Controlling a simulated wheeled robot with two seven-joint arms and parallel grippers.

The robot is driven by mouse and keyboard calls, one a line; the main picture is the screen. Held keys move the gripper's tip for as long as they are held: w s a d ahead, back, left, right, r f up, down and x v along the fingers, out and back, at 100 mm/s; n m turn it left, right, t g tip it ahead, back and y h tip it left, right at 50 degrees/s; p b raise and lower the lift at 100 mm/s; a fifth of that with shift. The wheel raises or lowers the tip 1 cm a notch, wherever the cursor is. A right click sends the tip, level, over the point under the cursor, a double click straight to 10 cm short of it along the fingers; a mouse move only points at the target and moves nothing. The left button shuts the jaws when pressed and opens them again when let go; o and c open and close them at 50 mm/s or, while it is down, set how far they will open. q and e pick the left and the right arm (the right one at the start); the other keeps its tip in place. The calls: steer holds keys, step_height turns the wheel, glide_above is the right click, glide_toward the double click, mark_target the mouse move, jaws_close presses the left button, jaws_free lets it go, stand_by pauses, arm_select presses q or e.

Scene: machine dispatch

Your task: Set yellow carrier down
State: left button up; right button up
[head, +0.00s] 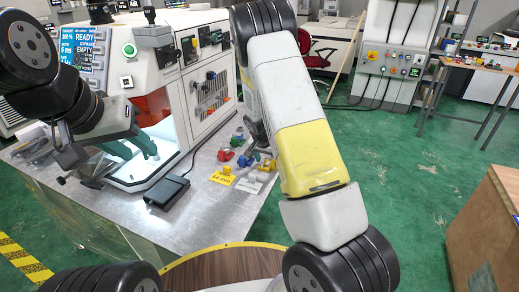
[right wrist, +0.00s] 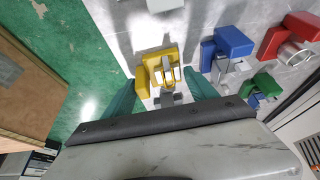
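The yellow carrier (right wrist: 143,82) lies between the green fingertips of my right gripper (right wrist: 164,78) in the right wrist view, with a pale metallic part in it. The fingers meet its two sides, so the gripper looks shut on it. In the head view the yellow carrier (head: 263,165) shows beside my right forearm at the table's right edge, close to the labels. Whether its underside touches the table cannot be seen. My left gripper (head: 140,150) has its teal fingers apart and empty, at the lit opening of the white machine (head: 195,85).
Blue (right wrist: 233,41), red (right wrist: 292,35) and green (right wrist: 262,88) carriers stand right of the yellow one. A yellow label (head: 222,175) and a white label (head: 249,186) lie on the metal table (head: 205,205). A black device (head: 167,192) lies nearer. Green floor borders the table.

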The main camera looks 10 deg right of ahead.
steer(key=shift+o, duration=0.9)
steer(key=shift+r, duration=0.2)
steer(key=s+a+r+n+y, duration=0.1)
steer(key=s+r, duration=0.4)
steer(key=r, duration=0.3)
steer(key=s+a+r+n+t+y, duration=0.1)
steer(key=s+r, duration=0.5)
steer(key=r, duration=0.3)
steer(key=s+a+r+n+y, duration=0.1)
steer(key=s+r, duration=0.4)
steer(key=r, duration=0.3)
steer(key=s+a+r+n, duration=0.1)
steer(key=s+r, duration=0.3)
steer(key=s, duration=0.4)
steer(key=s+r+n+t+y, duration=0.1)
steer(key=s+r+n, duration=0.2)
steer(key=s, duration=0.6)
steer(key=shift+a+r+t+y, duration=0.3)
steer(key=shift+a+r, duration=0.05)
steer(key=shift+a, duration=0.05)
